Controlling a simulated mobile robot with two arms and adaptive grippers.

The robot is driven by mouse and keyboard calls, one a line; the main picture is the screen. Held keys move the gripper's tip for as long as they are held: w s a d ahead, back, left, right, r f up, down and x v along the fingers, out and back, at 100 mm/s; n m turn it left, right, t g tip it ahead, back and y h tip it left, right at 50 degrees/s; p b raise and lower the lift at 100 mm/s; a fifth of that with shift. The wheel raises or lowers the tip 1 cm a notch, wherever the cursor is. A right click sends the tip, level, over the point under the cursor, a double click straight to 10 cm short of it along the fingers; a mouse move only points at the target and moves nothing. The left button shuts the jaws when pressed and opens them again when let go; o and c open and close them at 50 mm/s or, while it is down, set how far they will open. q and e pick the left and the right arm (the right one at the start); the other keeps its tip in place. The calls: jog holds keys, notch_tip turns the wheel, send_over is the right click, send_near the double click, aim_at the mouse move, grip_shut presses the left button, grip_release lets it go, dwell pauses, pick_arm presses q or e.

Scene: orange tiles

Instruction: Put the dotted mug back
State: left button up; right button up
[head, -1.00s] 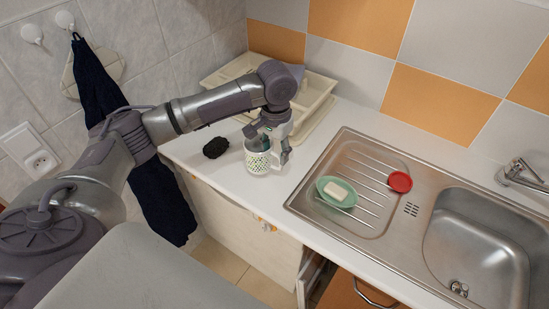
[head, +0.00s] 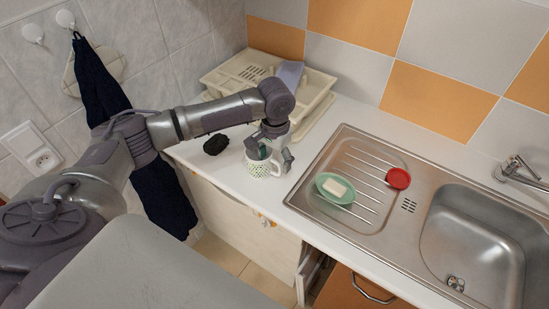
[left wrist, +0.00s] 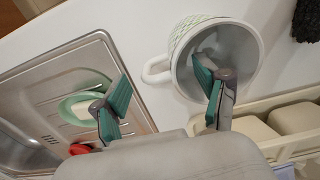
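The dotted mug (head: 256,170), white with a green pattern, stands upright on the white counter. My left gripper (head: 273,157) is over it, pointing down. In the left wrist view the mug (left wrist: 188,38) shows its open top and its handle. The open left gripper (left wrist: 163,85) has one finger over or inside the mug's mouth and the other out past the handle side, with the handle between them. I cannot tell whether a finger touches the mug. My right gripper is not in view.
A cream dish rack (head: 222,88) with a purple item (head: 290,74) stands behind my left arm. A dark sponge-like lump (head: 215,145) lies left of the mug. To the right are the sink (head: 480,240), a green soap dish (head: 326,181) and a red round item (head: 398,178).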

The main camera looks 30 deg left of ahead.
pick_arm(q)
jog(key=shift+r, duration=0.1)
notch_tip(320, 180, up, 12)
jog(key=b, duration=0.2)
jog(key=shift+b, duration=0.4)
